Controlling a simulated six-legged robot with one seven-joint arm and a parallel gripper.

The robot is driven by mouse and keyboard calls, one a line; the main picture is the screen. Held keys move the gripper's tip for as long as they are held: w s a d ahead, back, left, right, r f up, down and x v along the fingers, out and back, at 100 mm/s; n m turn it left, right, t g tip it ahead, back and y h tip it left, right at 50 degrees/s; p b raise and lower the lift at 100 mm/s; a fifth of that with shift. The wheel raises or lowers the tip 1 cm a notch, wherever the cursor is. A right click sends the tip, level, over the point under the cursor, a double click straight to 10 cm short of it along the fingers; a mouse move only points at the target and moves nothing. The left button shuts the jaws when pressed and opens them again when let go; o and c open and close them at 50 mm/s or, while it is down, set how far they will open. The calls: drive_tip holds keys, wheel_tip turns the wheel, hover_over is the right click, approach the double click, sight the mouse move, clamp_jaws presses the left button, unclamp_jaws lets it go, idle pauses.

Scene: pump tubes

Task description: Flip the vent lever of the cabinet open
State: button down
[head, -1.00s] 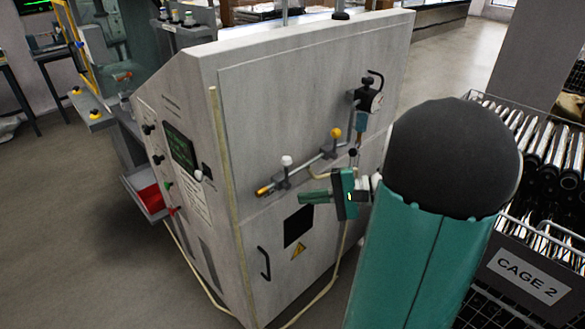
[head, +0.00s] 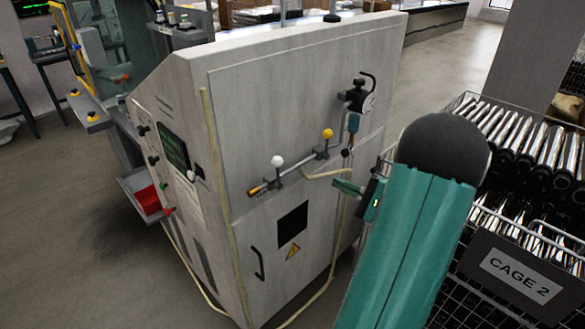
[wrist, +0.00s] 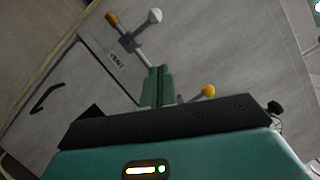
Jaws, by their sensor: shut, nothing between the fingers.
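The grey cabinet (head: 290,90) carries a pipe with two levers on its door. One lever has a white ball knob (head: 277,161), the other a yellow ball knob (head: 327,133). A small label (wrist: 117,58) sits by the white-knobbed valve; its text is hard to read, so I cannot be sure which is the vent lever. Both knobs stand out from the door. My gripper (head: 348,188) is shut and empty, below and right of both knobs in the head view. In the wrist view the white knob (wrist: 155,15) is beyond the fingertips (wrist: 157,85), and the yellow knob (wrist: 208,90) is right of them.
A black pump fitting with a hose (head: 357,97) is at the door's upper right. A black door handle (head: 258,264) is lower left. Wire cages of metal tubes, one marked CAGE 2 (head: 515,275), stand close on the right.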

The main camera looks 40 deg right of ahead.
drive_tip(key=shift+w, duration=0.1)
approach(278, 172)
drive_tip(key=w+d+r, duration=0.1)
drive_tip(key=w+d, duration=0.2)
drive_tip(key=w, duration=0.2)
drive_tip(key=shift+w+a+r, duration=0.3)
drive_tip(key=shift+a+r, duration=0.2)
drive_tip(key=shift+a, duration=0.3)
drive_tip(key=shift+w+a+r, duration=0.3)
drive_tip(key=shift+a+r, duration=0.2)
drive_tip(key=shift+a, duration=0.3)
drive_tip(key=shift+n, duration=0.4)
